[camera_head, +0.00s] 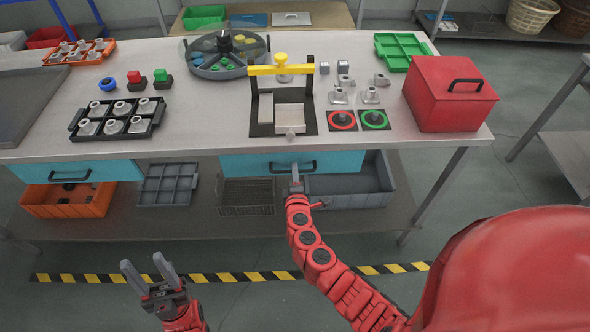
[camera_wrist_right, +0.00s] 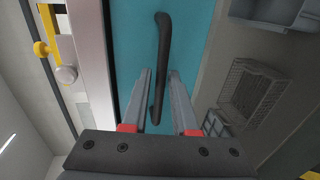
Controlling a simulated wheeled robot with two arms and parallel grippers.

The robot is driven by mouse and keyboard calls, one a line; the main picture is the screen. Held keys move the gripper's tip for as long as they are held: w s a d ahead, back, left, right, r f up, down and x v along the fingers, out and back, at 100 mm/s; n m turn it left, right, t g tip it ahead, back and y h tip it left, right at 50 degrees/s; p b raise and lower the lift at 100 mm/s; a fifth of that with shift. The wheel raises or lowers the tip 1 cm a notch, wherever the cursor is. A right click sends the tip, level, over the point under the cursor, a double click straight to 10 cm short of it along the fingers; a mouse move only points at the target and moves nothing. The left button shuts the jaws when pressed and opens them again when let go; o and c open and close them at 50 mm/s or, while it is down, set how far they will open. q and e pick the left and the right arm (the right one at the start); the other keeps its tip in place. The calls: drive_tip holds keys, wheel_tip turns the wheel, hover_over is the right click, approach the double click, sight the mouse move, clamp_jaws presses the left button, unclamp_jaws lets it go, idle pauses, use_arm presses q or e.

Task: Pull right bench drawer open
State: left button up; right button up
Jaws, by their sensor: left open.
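The right bench drawer (camera_head: 340,160) has a blue front with a black bar handle (camera_head: 278,167) and looks shut under the bench top. My right gripper (camera_head: 295,180) is at its front, by the right part of the handle. In the right wrist view, the handle (camera_wrist_right: 161,60) runs between the two spread fingers of my right gripper (camera_wrist_right: 160,76), with gaps on both sides. Whether the fingertips reach past the bar is unclear. My left gripper (camera_head: 148,272) is open and empty, low in front of the bench, away from the drawers.
A left blue drawer (camera_head: 110,170) is beside it. Below, the shelf holds an orange bin (camera_head: 65,205), grey trays (camera_head: 168,185) and a wire basket (camera_head: 245,195). A red box (camera_head: 450,95) and a yellow-handled fixture (camera_head: 282,70) stand on the bench. The floor ahead is clear.

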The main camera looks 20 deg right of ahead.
drive_tip(key=shift+w+d+f, duration=0.15)
drive_tip(key=shift+w+d, duration=0.05)
drive_tip(key=shift+w, duration=0.25)
clamp_jaws()
idle(1.2)
